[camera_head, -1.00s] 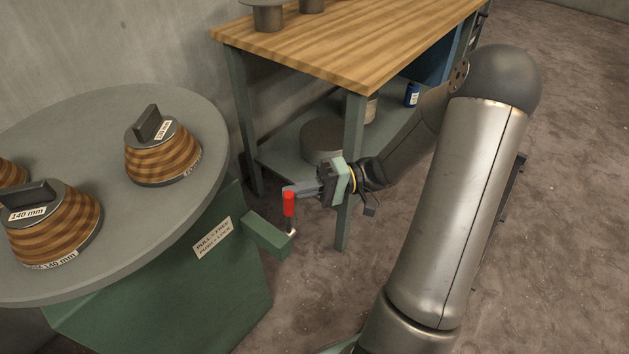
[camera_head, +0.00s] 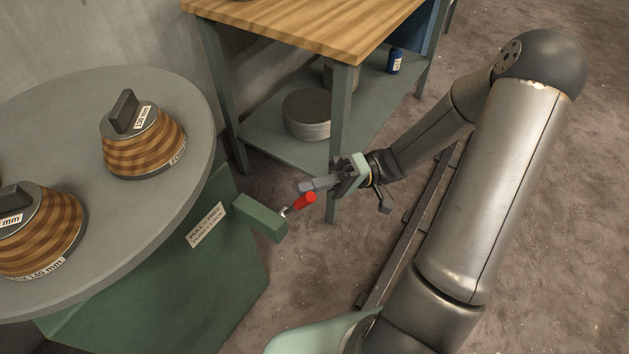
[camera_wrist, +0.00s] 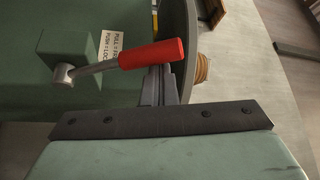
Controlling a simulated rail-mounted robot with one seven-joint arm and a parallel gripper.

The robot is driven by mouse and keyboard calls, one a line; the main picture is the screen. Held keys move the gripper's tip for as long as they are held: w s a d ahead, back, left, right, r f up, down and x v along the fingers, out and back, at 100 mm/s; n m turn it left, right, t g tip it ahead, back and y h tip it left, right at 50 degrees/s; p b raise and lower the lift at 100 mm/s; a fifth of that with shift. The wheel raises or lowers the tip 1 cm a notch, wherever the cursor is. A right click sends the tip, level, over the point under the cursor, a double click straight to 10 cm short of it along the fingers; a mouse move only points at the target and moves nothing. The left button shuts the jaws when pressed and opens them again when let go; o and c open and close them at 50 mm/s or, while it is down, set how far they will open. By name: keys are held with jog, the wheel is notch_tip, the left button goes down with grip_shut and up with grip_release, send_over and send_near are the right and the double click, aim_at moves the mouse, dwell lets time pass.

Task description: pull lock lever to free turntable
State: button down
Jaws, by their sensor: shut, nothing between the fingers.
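The lock lever (camera_head: 302,203) has a red grip on a metal rod. It comes out of a green block (camera_head: 259,217) on the side of the green base, and it tilts outward to the right. In the wrist view the lever's red grip (camera_wrist: 151,54) lies across the front of my shut fingers (camera_wrist: 158,78). I cannot tell whether they touch.
A label plate (camera_head: 206,225) about pull and push sits on the green base (camera_head: 190,275). A wood-topped workbench (camera_head: 300,30) stands behind, its leg (camera_head: 338,130) close to my gripper. The floor at right is open.

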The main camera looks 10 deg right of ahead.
jog(key=shift+s, duration=0.1)
jog(key=w+a+r+p, duration=0.1)
jog(key=w+r+p, duration=0.1)
jog(key=w+p, duration=0.15)
jog(key=f+v, duration=0.1)
jog(key=v, duration=0.8)
jog(key=shift+w+f, duration=0.15)
jog(key=shift+f, duration=0.1)
jog(key=s+a+r+m+g+h+p, duration=0.2)
jog(key=s+a+r+h+p, duration=0.3)
jog(key=s+r+h+p, duration=0.5)
jog(key=s+d+r+m+t+h+p, duration=0.1)
jog(key=s+r+t+h+p, duration=0.1)
jog(key=r+p, duration=0.5)
jog(key=s+d+r+m+t+h+p, duration=0.1)
jog(key=r+t+h+p, duration=0.3)
jog(key=r, duration=0.9)
jog(key=s+m+h+p, duration=0.1)
jog(key=h+p, duration=0.2)
jog(key=shift+s+d+r+t+p, duration=0.15)
jog(key=shift+s+r+t+p, duration=0.05)
jog(key=shift+s+t+p, duration=0.2)
